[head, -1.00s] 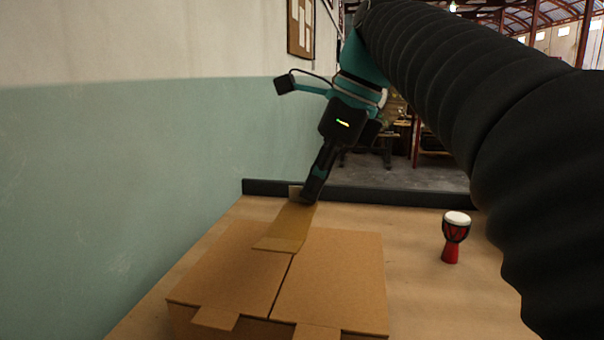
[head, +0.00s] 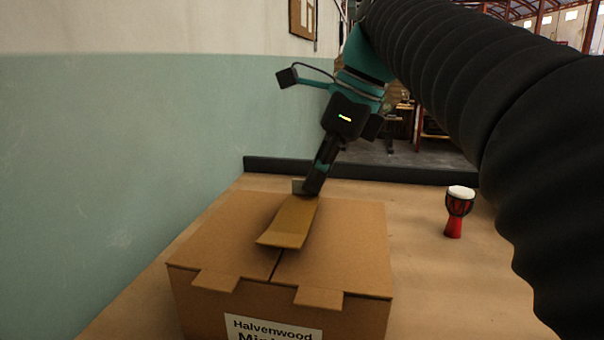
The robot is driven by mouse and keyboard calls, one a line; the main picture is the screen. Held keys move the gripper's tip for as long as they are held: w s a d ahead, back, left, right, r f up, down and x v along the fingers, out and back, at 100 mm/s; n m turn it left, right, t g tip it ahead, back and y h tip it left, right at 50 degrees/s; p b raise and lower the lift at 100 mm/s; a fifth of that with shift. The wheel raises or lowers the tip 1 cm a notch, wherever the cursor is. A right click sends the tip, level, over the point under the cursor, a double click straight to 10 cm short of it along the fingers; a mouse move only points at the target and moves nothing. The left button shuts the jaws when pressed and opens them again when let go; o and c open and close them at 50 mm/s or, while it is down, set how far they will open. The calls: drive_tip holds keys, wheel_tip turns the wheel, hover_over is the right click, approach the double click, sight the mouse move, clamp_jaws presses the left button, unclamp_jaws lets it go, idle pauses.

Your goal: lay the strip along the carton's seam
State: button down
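A closed brown carton (head: 345,245) stands on the table, its two top flaps meeting at a seam (head: 275,268) that runs away from me. The tan strip (head: 292,218) slants over the carton's top, hiding the far part of the seam. Its near end is bent and lies slightly left of the seam line. I cannot tell whether the strip touches the carton. My gripper (head: 311,190) is at the strip's far end, above the carton's back part, and seems shut on it. The fingertips are partly hidden.
The table (head: 420,260) is clear right of the carton, except for a small red and black goblet drum (head: 459,212). A green and white wall (head: 120,170) rises close on the left. A dark raised edge (head: 400,173) runs along the table's back.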

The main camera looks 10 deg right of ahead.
drive_tip(key=shift+f+b, duration=0.35)
drive_tip(key=shift+f, duration=0.3)
idle(0.5)
drive_tip(key=c, duration=1.2)
unclamp_jaws()
drive_tip(key=shift+c, duration=0.2)
drive_tip(key=shift+r, duration=0.15)
